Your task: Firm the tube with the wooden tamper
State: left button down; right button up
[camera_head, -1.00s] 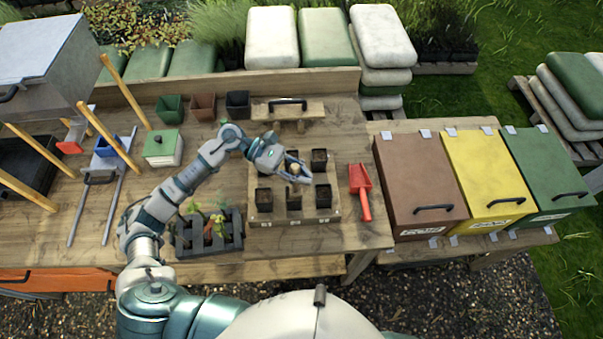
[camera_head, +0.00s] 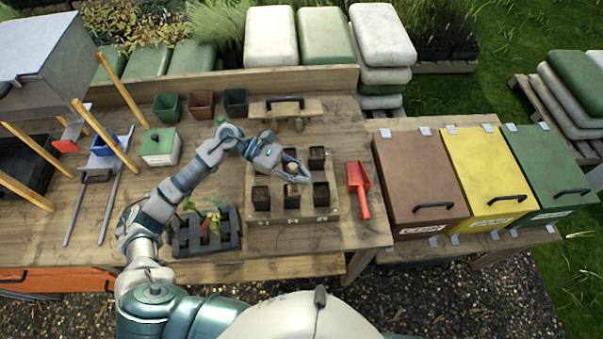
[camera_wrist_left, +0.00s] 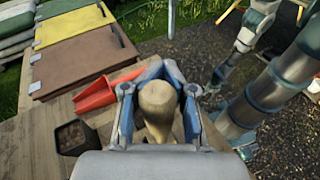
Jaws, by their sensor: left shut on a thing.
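My left gripper (camera_head: 296,172) is over the wooden board (camera_head: 290,214) that holds several square dark tubes. It is shut on the light wooden tamper (camera_wrist_left: 158,102), whose rounded top shows between the fingers in the left wrist view. The tamper's lower end is hidden, so I cannot tell whether it touches a tube. Soil-filled tubes stand in the front row, with the middle front tube (camera_head: 291,195) just below the gripper. A back right tube (camera_head: 317,158) stands beside the gripper. The right gripper does not show.
A red scoop (camera_head: 360,187) lies right of the board. Brown (camera_head: 420,180), yellow (camera_head: 483,170) and green bins (camera_head: 545,165) stand farther right. A dark tray with seedlings (camera_head: 207,235) is left of the board.

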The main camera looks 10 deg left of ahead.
pick_arm(q)
notch_tip(320, 180, up, 2)
jog(key=shift+p, duration=0.35)
notch_tip(320, 180, up, 9)
jog(key=p, duration=0.3)
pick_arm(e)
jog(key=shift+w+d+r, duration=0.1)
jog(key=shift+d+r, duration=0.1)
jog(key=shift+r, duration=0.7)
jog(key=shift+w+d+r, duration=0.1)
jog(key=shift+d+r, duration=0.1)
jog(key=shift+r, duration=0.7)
pick_arm(q)
jog(key=shift+f, duration=0.1)
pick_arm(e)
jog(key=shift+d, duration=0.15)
